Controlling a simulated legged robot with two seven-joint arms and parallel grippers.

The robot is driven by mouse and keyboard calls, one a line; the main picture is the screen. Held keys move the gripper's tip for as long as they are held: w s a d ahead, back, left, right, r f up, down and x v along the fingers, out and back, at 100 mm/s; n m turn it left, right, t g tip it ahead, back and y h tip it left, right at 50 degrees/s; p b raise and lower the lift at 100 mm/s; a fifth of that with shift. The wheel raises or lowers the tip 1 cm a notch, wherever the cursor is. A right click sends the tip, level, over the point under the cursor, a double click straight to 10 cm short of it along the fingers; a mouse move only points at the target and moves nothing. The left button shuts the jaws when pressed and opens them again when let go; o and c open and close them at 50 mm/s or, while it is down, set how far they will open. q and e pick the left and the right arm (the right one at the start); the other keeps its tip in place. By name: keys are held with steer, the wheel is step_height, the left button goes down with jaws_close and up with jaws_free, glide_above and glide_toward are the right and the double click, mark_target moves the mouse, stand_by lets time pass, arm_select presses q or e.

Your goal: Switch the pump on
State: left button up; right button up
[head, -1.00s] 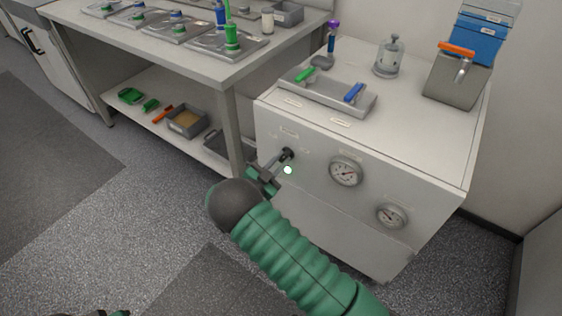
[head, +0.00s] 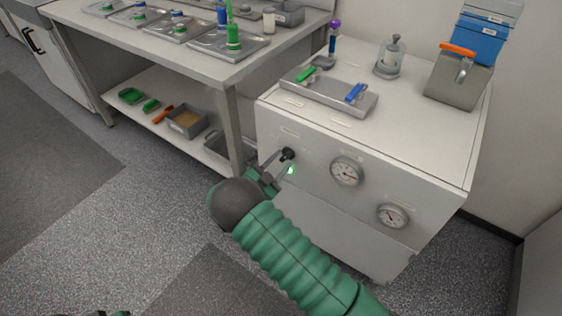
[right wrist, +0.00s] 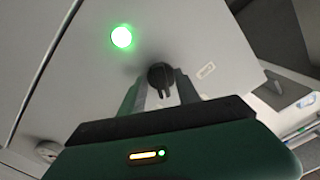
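The pump switch is a black rotary knob (head: 288,154) on the front of the white cabinet (head: 305,195). It also shows in the right wrist view (right wrist: 160,75), with its ridge pointing roughly toward my gripper. A round lamp (right wrist: 121,37) near it glows green, and it shows in the head view (head: 291,170) too. My right gripper (head: 274,162) is at the knob with its fingers spread. In the right wrist view the fingers stand on either side of the knob with gaps. Only a sliver at the bottom left edge may be my left arm; its gripper is not visible.
Two round gauges (head: 346,171) (head: 392,215) sit to the right of the knob. On the cabinet top are a tray (head: 325,98) with green and blue handles, a glass jar (head: 389,60) and a grey box (head: 458,80). A workbench (head: 215,68) stands at left.

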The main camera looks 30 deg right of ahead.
steer(key=shift+r, duration=0.15)
steer(key=shift+s+a, duration=0.1)
steer(key=shift+a, duration=0.15)
steer(key=p+v, duration=0.3)
steer(key=v, duration=1.3)
steer(key=shift+a, duration=0.2)
